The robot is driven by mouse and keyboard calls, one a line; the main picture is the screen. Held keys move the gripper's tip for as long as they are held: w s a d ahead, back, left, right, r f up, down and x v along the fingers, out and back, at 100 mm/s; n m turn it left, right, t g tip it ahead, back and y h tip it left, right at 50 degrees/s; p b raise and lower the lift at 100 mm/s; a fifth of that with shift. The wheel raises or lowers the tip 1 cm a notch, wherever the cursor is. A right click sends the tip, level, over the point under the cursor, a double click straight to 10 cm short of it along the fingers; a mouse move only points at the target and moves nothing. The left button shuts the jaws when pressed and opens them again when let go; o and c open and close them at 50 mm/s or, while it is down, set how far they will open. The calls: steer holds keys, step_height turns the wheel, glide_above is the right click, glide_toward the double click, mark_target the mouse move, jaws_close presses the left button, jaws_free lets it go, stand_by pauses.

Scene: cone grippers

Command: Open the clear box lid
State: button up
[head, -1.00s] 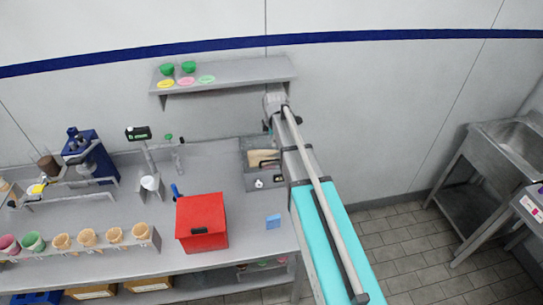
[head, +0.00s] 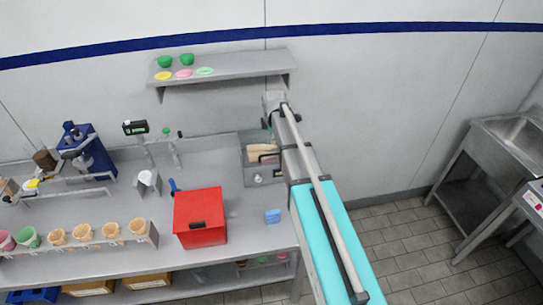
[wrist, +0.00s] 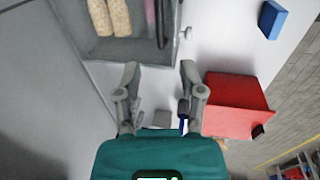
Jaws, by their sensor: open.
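The clear box (head: 252,176) stands at the back right of the counter, with cones inside and a small pale knob (head: 258,178) at its front. My arm hides its right side in the head view. In the wrist view the box (wrist: 120,52) fills the upper left, and the knob (wrist: 187,33) sticks out beside its right wall. I cannot make out whether the lid is closed. My gripper (wrist: 159,68) is open and empty, its fingertips apart near the box's lower right corner, below the knob in the picture. The head view does not show the fingers clearly.
A red box (head: 200,218) stands on the counter in front of the clear box; it also shows in the wrist view (wrist: 236,105), right of my gripper. A small blue block (head: 272,216) lies near the counter's right edge. A shelf (head: 225,75) hangs on the wall above.

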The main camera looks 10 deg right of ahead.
mark_target(271, 155)
steer(key=shift+w+f+b, duration=0.35)
steer(key=shift+f+b, duration=1.35)
steer(key=shift+f, duration=0.1)
steer(key=shift+w+f+b, duration=0.35)
steer(key=shift+f+b, duration=1.3)
steer(key=shift+f, duration=0.1)
steer(key=shift+w+f+b, duration=0.35)
steer(key=shift+f+b, duration=1.35)
steer(key=shift+f, duration=0.1)
steer(key=shift+c, duration=0.2)
jaws_close()
steer(key=shift+d, duration=0.1)
